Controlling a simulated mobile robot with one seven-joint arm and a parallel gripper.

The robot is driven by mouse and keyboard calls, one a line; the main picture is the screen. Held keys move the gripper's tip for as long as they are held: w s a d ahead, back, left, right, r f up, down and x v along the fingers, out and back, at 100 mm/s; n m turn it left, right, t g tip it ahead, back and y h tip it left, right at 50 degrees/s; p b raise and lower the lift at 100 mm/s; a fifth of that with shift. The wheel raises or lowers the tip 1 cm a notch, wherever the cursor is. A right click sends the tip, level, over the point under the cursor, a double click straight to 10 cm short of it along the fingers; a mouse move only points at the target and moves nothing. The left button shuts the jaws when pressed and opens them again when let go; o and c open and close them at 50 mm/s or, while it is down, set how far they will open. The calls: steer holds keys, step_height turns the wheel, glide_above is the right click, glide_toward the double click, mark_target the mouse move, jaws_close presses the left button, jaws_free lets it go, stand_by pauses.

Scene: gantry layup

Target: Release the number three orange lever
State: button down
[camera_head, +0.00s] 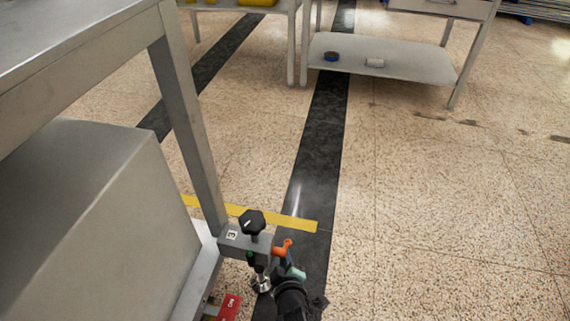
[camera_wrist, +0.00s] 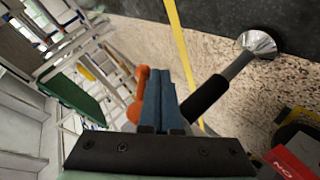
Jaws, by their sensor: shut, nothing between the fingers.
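The orange lever (camera_head: 283,247) sits on the right side of a grey block (camera_head: 246,243) marked with a label that reads 3 (camera_head: 232,235). The block is at the foot of a metal frame leg. My gripper (camera_head: 293,271) is shut and empty just below and right of the lever in the head view. In the wrist view, its blue fingers (camera_wrist: 160,78) are pressed together. The orange lever (camera_wrist: 141,82) shows just left of them, partly hidden behind them. I cannot tell whether the fingers touch it.
A black knob (camera_head: 252,222) stands on top of the block. A red tag (camera_head: 230,306) hangs low beside the frame. A grey metal leg (camera_head: 190,130) and a large grey cabinet (camera_head: 100,220) fill the left. The speckled floor (camera_head: 450,220) to the right is clear.

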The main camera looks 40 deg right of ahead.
steer(key=shift+r, duration=0.1)
steer(key=shift+r+p, duration=0.75)
steer(key=shift+p, duration=0.05)
steer(key=shift+w+r, duration=0.1)
steer(key=shift+w, duration=0.1)
steer(key=s+a+f+b, duration=0.5)
steer(key=s+a+f, duration=0.1)
steer(key=s, duration=0.2)
steer(key=shift+s+a+f, duration=0.25)
steer(key=shift+a+f, duration=0.05)
steer(key=shift+a, duration=0.1)
stand_by(0.4)
